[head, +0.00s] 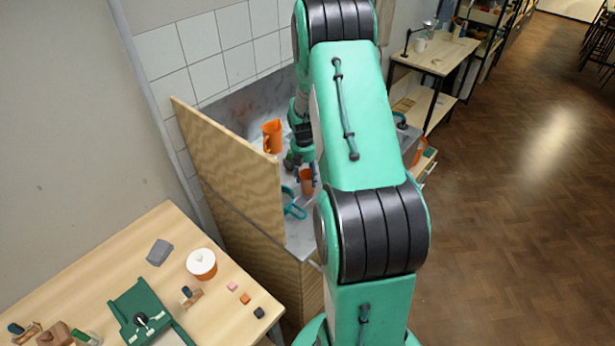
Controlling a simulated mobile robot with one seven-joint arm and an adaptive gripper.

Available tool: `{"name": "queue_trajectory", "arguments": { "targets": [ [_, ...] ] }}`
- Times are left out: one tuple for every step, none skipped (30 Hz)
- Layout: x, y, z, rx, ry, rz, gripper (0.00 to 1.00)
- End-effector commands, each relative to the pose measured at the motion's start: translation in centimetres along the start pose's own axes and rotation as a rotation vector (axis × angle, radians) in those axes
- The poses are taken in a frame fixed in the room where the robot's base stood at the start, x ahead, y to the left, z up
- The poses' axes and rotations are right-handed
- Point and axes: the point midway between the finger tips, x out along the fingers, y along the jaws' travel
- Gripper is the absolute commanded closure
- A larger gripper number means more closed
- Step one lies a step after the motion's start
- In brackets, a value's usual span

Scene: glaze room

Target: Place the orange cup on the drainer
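A small orange cup (307,182) stands on the grey counter behind the wooden side panel, left of my arm. A taller orange jug-like vessel with a handle (272,136) stands further back on the same counter. My gripper (299,166) points down right at the small cup, its dark fingers close to the cup's top. My arm and the small scale hide whether the fingers touch it and whether they are open or shut. I cannot make out the drainer; my arm covers much of the counter.
A teal looped object (293,204) lies in front of the small cup. A wooden panel (232,165) walls the counter's left side. Another orange item (421,152) shows right of my arm. A wooden table (90,270) with a white-lidded pot (201,263) stands front left. Floor at right is clear.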

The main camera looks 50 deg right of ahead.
Motion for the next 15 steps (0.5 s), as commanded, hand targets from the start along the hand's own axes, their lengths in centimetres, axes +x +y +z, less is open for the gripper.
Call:
{"name": "queue_trajectory", "arguments": {
  "targets": [
    [0.04,-0.01,-0.01,0.000,0.000,0.000,0.45],
    [0.03,-0.01,0.00,0.000,0.000,0.000,0.39],
    [0.03,-0.01,-0.01,0.000,0.000,0.000,0.33],
    [0.02,-0.01,-0.01,0.000,0.000,0.000,0.33],
    [0.02,-0.01,0.00,0.000,0.000,0.000,0.33],
    [0.02,-0.01,-0.01,0.000,0.000,0.000,0.33],
    [0.02,-0.01,-0.01,0.000,0.000,0.000,0.33],
    [0.02,-0.01,-0.01,0.000,0.000,0.000,0.33],
    [0.02,-0.01,-0.01,0.000,0.000,0.000,0.33],
    [0.02,-0.01,0.00,0.000,0.000,0.000,0.33],
    [0.01,-0.01,-0.01,0.000,0.000,0.000,0.33],
    [-0.02,-0.01,0.00,0.000,0.000,0.000,0.33],
    [-0.06,0.00,0.00,0.000,0.000,0.000,0.33],
    [-0.12,0.00,0.01,0.000,0.000,0.000,0.33],
    [-0.25,0.01,0.02,0.000,0.000,0.000,0.33]
  ]
}}
